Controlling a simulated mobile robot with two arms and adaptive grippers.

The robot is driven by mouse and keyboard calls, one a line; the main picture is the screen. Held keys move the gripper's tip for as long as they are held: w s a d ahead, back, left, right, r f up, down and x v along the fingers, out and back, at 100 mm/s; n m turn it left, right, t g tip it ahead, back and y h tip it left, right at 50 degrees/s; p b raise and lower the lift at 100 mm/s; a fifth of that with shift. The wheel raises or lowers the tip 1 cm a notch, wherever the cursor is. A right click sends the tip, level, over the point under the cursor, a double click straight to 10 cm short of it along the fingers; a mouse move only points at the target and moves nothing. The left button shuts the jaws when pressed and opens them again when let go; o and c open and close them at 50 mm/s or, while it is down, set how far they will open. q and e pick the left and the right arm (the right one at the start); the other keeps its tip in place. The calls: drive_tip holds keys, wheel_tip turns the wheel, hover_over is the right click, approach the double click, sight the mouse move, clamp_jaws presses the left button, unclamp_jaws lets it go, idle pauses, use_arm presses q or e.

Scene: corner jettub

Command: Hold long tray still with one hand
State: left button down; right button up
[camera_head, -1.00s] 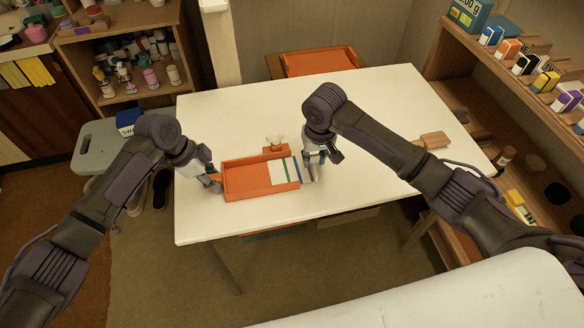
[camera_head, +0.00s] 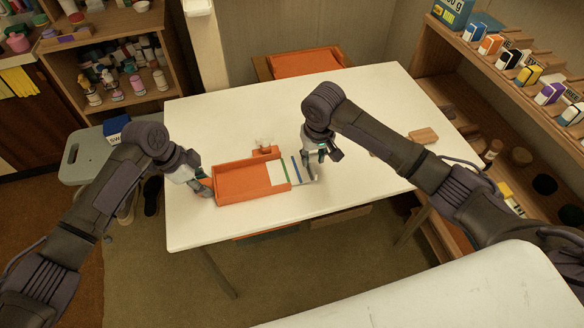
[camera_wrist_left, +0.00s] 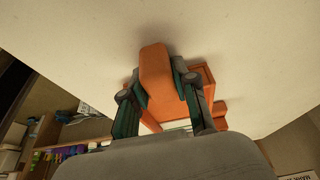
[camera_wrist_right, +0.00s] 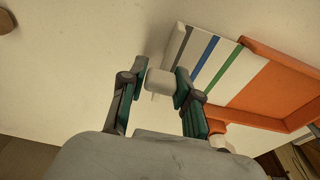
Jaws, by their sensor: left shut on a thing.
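The long orange tray (camera_head: 235,184) lies on the white table, its open end to the right. My left gripper (camera_head: 207,186) is at the tray's left end. In the left wrist view its fingers are shut on an orange tab (camera_wrist_left: 156,72). A white panel with coloured stripes (camera_head: 281,172) sits in the tray and sticks out of its right end. My right gripper (camera_head: 317,168) is at that end. In the right wrist view its fingers close on both sides of a small white tab (camera_wrist_right: 160,82) at the striped panel's (camera_wrist_right: 207,65) edge.
A small orange piece with a pale top (camera_head: 264,149) stands just behind the tray. A wooden block (camera_head: 423,136) lies at the table's right side. Shelves with boxes (camera_head: 530,74) stand at the right. The table's back and front right are clear.

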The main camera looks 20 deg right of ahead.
use_arm(q)
drive_tip(key=shift+s+a+f, duration=0.15)
drive_tip(key=shift+s+f, duration=0.05)
drive_tip(key=shift+f, duration=0.1)
use_arm(e)
drive_tip(key=shift+r, duration=2.5)
use_arm(q)
drive_tip(key=c, duration=1.2)
unclamp_jaws()
drive_tip(key=o, duration=0.4)
drive_tip(key=shift+w, duration=0.2)
use_arm(e)
drive_tip(key=shift+w+f, duration=0.1)
drive_tip(key=shift+w, duration=0.05)
use_arm(q)
drive_tip(key=shift+r, duration=0.15)
drive_tip(key=shift+r, duration=0.1)
